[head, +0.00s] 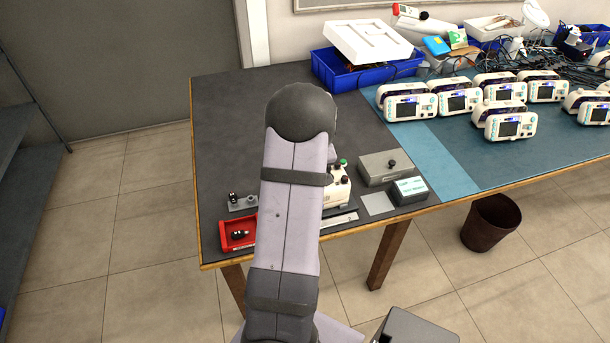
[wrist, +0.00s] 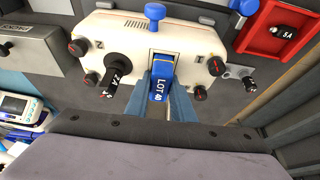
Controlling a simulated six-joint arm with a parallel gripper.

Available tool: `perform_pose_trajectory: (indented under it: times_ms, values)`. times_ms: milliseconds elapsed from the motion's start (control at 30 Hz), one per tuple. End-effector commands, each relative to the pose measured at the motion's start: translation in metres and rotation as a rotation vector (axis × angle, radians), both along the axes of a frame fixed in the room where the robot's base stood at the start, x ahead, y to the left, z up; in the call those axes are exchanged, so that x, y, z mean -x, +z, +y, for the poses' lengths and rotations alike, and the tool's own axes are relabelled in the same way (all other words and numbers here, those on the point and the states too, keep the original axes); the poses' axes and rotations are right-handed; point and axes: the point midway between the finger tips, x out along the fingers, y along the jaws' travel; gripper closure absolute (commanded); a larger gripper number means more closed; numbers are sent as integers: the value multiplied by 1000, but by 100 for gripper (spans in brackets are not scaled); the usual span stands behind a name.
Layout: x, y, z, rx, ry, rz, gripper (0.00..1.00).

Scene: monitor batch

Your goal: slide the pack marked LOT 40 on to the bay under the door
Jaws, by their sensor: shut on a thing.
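The pack marked LOT 40 (wrist: 158,88) is blue with white lettering and shows in the wrist view between the two blue-grey fingers of my gripper (wrist: 160,92). My gripper is shut on it. The pack stands at the front opening of a white device (wrist: 115,48) with several dark knobs; its far end is at or inside the opening. I cannot tell how deep it sits. A blue knob (wrist: 155,12) stands above the opening. A door is not clearly distinguishable. In the head view my arm hides my gripper, the pack and most of the device (head: 339,190).
A red tray (head: 225,243) holding a dark part lies left of the device. Several white monitors (head: 458,101) fill the right side of the table.

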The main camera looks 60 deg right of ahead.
Motion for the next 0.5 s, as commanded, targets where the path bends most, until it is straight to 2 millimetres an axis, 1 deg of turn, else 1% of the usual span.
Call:
perform_pose_trajectory:
  times_ms: [100, 133, 167, 200, 500]
  values:
    - [0, -6, 1, -2, 0, 2, 100]
    - [1, -5, 1, -2, 0, 2, 71]
    - [1, -5, 1, -3, 0, 2, 64]
    - [1, -5, 1, -3, 0, 2, 60]
    - [2, -5, 4, -9, 0, 4, 60]
